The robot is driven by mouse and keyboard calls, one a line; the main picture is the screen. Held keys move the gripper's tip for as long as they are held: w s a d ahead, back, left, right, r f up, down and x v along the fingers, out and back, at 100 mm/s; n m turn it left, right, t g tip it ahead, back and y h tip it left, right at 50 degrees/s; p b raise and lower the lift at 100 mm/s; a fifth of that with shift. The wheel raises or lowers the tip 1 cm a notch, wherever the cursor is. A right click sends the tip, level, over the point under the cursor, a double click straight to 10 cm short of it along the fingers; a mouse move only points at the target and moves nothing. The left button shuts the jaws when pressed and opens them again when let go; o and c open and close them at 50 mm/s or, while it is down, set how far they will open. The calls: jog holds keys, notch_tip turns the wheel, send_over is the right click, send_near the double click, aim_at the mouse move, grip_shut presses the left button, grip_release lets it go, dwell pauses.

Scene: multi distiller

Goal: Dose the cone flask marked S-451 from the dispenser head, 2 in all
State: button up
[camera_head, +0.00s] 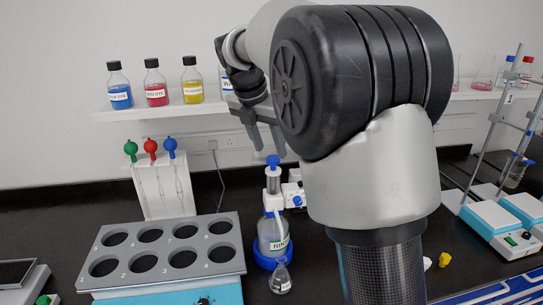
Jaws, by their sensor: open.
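A bottle-top dispenser head (272,190) with a blue-capped plunger sits upright on a clear bottle (272,236) whose label starts with "RIN". The bottle stands in a blue ring base. A small cone flask (281,279) stands on the bench just in front of the bottle. It has a pale label too small to read, so I cannot tell whether it is S-451. My gripper (268,150) is open, pointing down, with its fingers just above the plunger top. I cannot tell whether they touch it. My arm hides the bench to the right of the bottle.
A grey rack (165,282) with several numbered empty holes stands at the front left. Behind it is a pipette stand (163,192). Dye bottles stand on a wall shelf (165,110). Hotplates and clamp stands (495,215) are at the right.

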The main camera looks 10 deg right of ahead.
aim_at(273, 158)
jog(key=shift+x, duration=1.75)
grip_shut()
